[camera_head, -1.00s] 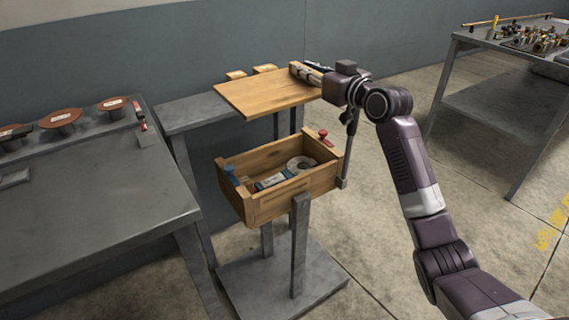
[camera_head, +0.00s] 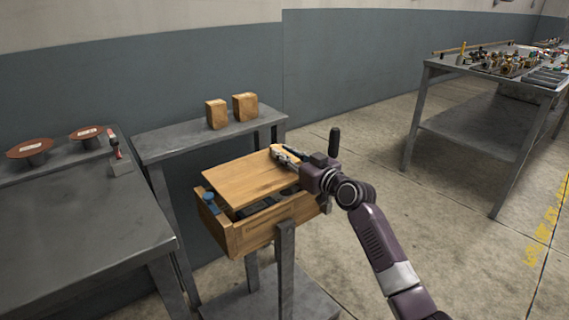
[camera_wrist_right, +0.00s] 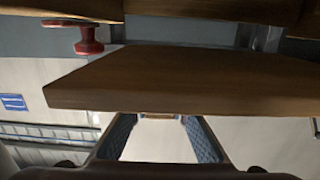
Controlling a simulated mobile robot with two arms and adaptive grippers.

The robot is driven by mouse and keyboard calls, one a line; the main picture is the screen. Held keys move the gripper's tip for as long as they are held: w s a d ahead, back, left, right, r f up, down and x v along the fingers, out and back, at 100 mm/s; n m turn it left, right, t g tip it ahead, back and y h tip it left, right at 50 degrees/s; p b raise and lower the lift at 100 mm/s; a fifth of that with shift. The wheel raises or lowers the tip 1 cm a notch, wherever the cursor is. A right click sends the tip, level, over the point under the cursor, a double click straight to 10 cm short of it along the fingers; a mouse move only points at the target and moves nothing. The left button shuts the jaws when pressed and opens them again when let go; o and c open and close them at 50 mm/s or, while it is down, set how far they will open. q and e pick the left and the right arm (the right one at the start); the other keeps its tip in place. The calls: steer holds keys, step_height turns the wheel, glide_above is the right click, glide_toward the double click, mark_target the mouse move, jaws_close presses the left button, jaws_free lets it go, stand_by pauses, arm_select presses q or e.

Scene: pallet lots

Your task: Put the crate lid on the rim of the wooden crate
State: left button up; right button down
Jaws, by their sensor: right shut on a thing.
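The crate lid (camera_head: 250,180), a flat wooden board, is over the wooden crate (camera_head: 268,226) in the head view. A dark gap shows between the lid and the front wall, with part of the contents visible. I cannot tell whether the lid touches the rim anywhere. My right gripper (camera_head: 287,157) is shut on the lid's back right edge. In the right wrist view the lid (camera_wrist_right: 190,82) spans the picture beyond the fingers (camera_wrist_right: 160,118). A strip of blue-grey shows between it and the crate wood (camera_wrist_right: 200,9). My left gripper is not in view.
A blue clamp (camera_head: 209,198) sits at the crate's left end; a red knob (camera_wrist_right: 88,42) shows in the wrist view. Two wooden blocks (camera_head: 244,106) stand on a grey bench (camera_head: 190,138) behind. A grey table (camera_head: 70,215) is at left, a loaded table (camera_head: 480,130) at right.

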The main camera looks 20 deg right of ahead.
step_height(320, 180, down, 2)
steer(key=shift+f, duration=0.1)
steer(key=shift+f+b, duration=0.65)
steer(key=shift+b, duration=0.2)
steer(key=c, duration=1.8)
jaws_free()
